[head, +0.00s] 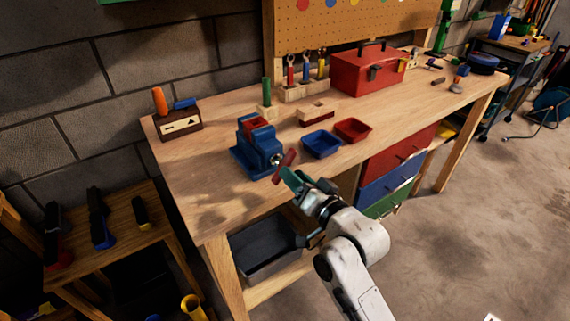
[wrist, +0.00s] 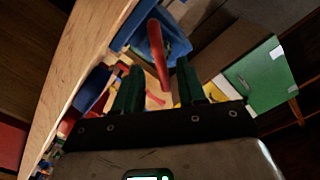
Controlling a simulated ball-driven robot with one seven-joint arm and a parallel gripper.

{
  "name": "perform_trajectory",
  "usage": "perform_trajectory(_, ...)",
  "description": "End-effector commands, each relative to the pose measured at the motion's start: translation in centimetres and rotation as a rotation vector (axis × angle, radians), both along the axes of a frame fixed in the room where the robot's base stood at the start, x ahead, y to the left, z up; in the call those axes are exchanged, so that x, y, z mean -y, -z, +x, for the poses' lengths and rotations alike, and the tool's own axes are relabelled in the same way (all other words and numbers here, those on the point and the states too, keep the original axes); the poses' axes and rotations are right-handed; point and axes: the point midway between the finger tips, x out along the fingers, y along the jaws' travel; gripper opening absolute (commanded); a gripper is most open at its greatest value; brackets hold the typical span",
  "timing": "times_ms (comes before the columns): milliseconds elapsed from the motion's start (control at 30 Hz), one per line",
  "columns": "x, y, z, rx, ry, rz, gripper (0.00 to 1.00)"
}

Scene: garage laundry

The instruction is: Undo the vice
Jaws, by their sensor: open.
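The blue vice (head: 262,146) is mounted near the front edge of the workbench, with a red piece (head: 256,126) at its jaws. Its red bar handle (head: 285,165) sticks out at the front, tilted. My gripper (head: 291,176) is at the handle, in front of the bench edge. In the wrist view the green fingers of my gripper (wrist: 159,66) are apart, with the red handle (wrist: 158,50) between them and a gap on each side. Blue metal, apparently the vice (wrist: 146,38), shows behind the handle. Whether a finger touches the handle is unclear.
On the workbench (head: 215,190), a blue tray (head: 322,144) and a red tray (head: 353,130) stand right of the vice. A red toolbox (head: 368,72) is farther back. Coloured drawers (head: 390,185) and a dark bin (head: 265,250) are below.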

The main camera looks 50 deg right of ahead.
Motion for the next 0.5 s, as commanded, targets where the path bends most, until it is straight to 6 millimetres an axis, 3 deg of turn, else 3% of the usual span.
perform_trajectory(200,1.0,-0.1,3.3,0.0,0.0,0.0,0.4)
perform_trajectory(500,1.4,0.0,4.9,-0.002,0.0,-0.001,0.4)
